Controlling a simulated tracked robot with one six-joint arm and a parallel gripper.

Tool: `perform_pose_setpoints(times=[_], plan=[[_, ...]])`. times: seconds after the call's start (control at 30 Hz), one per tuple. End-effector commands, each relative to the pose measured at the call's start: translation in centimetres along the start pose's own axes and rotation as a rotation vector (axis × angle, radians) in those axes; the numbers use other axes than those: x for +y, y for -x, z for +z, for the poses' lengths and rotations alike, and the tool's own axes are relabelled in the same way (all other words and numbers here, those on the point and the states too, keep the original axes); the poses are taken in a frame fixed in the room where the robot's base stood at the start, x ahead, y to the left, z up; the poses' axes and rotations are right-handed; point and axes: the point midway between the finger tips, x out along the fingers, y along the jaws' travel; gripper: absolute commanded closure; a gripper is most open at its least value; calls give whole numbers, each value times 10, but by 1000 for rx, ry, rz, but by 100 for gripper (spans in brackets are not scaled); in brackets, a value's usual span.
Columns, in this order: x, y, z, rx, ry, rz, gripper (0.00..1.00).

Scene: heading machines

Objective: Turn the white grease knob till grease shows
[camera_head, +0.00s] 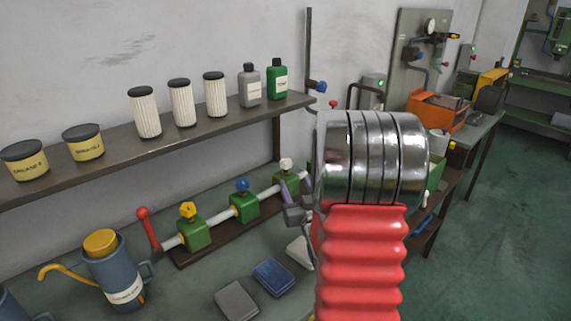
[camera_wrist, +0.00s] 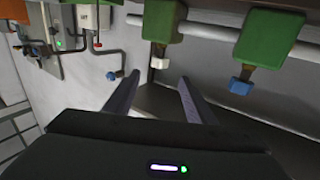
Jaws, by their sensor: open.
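The white grease knob (camera_head: 286,163) sits on top of the rightmost green valve block in the head view. In the wrist view, which looks upside down, the white knob (camera_wrist: 158,63) hangs from its green block (camera_wrist: 163,20). My gripper (camera_wrist: 157,77) is open and empty, its two purple-grey fingers apart. The knob shows between and just beyond the fingertips; I cannot tell the exact gap. In the head view my gripper (camera_head: 297,188) is by the white knob's block, partly hidden by my arm. No grease is visible.
The blue knob (camera_head: 242,185) and yellow knob (camera_head: 188,209) stand on the same pipe, with a red lever (camera_head: 146,225) at its left end. A shelf (camera_head: 110,152) with tins, filters and bottles runs above.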

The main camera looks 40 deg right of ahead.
Motion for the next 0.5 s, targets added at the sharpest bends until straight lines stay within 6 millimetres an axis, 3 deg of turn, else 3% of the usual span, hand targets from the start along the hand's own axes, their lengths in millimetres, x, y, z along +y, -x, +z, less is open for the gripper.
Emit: perform_pose_setpoints(times=[0.33, 0.5], plan=[[0, -2, -1, 1, 1, 0, 50], [0, -12, -1, 2, 2, -1, 50]])
